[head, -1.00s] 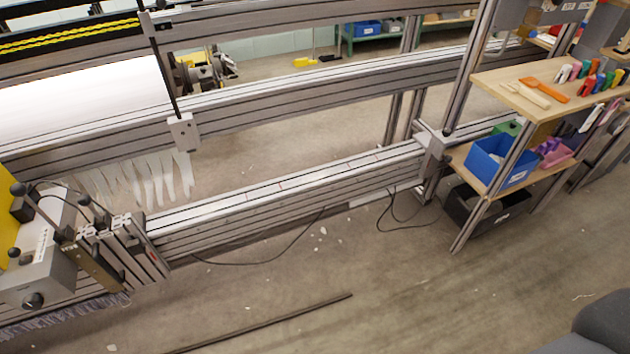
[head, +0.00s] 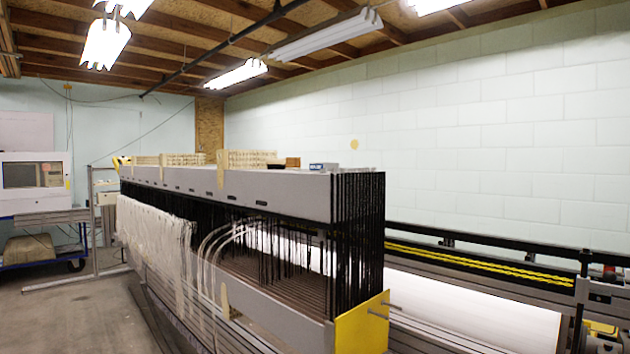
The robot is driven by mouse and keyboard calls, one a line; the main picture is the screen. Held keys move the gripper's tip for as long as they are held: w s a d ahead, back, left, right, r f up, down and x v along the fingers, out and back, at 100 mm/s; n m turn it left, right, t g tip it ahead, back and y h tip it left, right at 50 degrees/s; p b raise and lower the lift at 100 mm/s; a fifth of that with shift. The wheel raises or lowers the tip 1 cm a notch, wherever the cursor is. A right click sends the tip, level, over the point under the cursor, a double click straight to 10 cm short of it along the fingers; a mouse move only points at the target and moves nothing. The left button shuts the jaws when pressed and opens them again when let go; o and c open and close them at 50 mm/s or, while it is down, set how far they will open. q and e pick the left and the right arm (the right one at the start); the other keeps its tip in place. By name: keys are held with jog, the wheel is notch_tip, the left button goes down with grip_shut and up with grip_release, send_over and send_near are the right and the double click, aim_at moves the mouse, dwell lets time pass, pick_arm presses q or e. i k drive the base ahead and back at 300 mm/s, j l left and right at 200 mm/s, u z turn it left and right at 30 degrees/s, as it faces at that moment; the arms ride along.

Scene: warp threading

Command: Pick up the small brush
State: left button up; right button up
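I cannot make out the small brush in the head view now. The long grey-topped frame (head: 240,190) of the machine fills the middle, with black hanging wires and white threads below its top. Small wooden pieces (head: 245,158) and a small blue and white item (head: 323,166) lie on that top, too small to name with certainty. Neither of my grippers is in view.
A yellow end plate (head: 362,325) closes the frame's near end. A white roll (head: 470,310) and metal rails lie to the right. A monitor cabinet (head: 36,183) stands on a cart at the far left. Clear floor (head: 60,310) shows at lower left.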

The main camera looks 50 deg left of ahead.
aim_at(274, 164)
jog(key=u, duration=1.75)
